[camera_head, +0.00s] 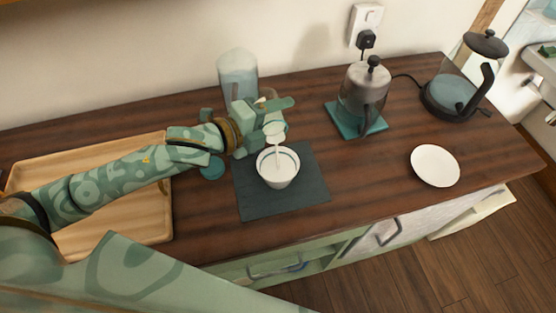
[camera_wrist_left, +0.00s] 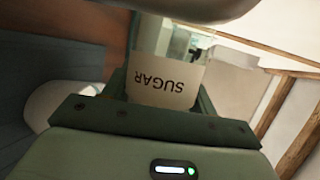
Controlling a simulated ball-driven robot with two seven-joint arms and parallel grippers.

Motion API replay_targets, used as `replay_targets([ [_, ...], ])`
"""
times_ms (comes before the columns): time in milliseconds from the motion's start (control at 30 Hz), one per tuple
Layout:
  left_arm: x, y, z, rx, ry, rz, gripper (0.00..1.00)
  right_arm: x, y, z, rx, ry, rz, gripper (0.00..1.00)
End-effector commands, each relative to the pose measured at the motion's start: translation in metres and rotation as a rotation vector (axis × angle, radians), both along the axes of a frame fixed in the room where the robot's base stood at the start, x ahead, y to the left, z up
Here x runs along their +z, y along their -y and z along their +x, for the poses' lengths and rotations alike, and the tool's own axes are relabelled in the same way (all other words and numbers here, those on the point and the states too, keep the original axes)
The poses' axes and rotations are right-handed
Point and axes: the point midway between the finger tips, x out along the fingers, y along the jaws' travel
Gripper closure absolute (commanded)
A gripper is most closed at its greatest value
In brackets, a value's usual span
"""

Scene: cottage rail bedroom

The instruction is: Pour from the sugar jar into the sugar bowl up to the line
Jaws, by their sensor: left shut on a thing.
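My left gripper (camera_head: 258,116) is shut on the sugar jar (camera_head: 275,130), a small pale jar. In the left wrist view, its "SUGAR" label (camera_wrist_left: 165,82) shows upside down between the fingers. The jar is tilted, with its mouth above the sugar bowl (camera_head: 278,179). A thin white stream runs from the jar down into the bowl. The bowl is white, upright, and has a dark line inside near its rim. White sugar shows inside; its exact level against the line is hard to tell. My right gripper is not in view.
The bowl stands on a dark slate mat (camera_head: 262,205). A wooden tray (camera_head: 150,228) lies left, under my arm. A tall glass container (camera_head: 237,72) stands behind the gripper. To the right are a French press (camera_head: 365,88), a kettle (camera_head: 462,88) and a white plate (camera_head: 435,166).

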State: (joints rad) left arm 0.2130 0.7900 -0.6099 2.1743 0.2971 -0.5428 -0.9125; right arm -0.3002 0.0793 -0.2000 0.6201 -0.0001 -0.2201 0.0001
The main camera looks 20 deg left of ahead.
Motion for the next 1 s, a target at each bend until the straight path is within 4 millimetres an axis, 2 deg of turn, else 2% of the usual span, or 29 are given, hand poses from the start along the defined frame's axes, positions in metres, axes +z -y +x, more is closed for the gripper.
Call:
replay_targets([
  [867, 0.0, 0.001, -0.001, 0.0, 0.074, 0.048, 0.76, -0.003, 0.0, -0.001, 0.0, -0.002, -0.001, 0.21],
  [933, 0.006, 0.0, 0.0, 0.0, 0.044, 0.028, 0.76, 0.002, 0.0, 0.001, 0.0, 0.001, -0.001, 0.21],
  [1000, -0.006, -0.002, 0.003, 0.0, -0.073, -0.049, 0.76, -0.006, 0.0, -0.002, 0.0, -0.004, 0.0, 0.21],
])
